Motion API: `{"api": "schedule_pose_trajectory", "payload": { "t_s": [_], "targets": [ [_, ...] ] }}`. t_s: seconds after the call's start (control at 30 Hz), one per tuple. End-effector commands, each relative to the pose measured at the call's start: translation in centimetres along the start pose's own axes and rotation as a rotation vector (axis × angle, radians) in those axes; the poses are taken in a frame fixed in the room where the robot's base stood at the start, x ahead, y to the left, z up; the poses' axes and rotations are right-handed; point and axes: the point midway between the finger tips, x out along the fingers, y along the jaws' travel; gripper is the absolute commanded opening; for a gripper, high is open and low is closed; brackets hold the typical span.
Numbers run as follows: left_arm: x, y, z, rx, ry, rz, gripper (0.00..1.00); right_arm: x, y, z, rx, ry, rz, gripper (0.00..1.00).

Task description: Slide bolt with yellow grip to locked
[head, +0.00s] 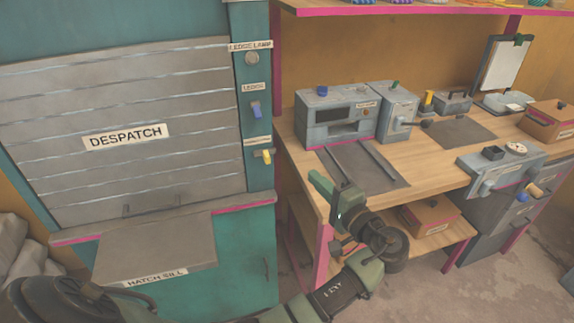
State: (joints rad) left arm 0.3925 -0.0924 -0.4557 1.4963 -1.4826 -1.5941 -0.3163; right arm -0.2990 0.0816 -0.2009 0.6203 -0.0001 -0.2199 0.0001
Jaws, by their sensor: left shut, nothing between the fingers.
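The yellow grip (267,157) of a bolt sticks out from the teal right-hand post of the despatch hatch. It sits below a small label that is too small to read. Whether the bolt is locked cannot be told at this size. My left gripper (321,184) is shut and empty, in front of the workbench's left end. It is to the right of the yellow grip and a little lower in the picture, apart from it. My right gripper is not in view.
A blue grip (256,111) and a round lamp (252,58) are on the same post above. The grey hatch shutter (150,180) is down over a sill (155,248). The workbench (310,175) carries grey machines, and its pink leg stands near my left gripper.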

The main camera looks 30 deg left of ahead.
Motion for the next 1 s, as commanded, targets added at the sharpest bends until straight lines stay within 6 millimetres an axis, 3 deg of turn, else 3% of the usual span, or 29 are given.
{"api": "schedule_pose_trajectory", "payload": {
  "t_s": [0.17,0.57,0.73,1.0],
  "targets": [
    [2.0,-0.2,0.1,0.002,-0.003,-0.001,0.0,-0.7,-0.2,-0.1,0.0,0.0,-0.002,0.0],
    [10.3,-0.3,0.1,0.002,-0.002,-0.001,0.0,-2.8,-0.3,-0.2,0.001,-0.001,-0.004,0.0],
    [10.6,-0.2,2.7,0.003,0.0,0.0,0.0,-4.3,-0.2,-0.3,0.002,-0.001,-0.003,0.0],
    [10.9,0.0,3.9,0.0,0.001,0.001,0.0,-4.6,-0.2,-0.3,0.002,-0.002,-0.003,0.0]
  ]
}}
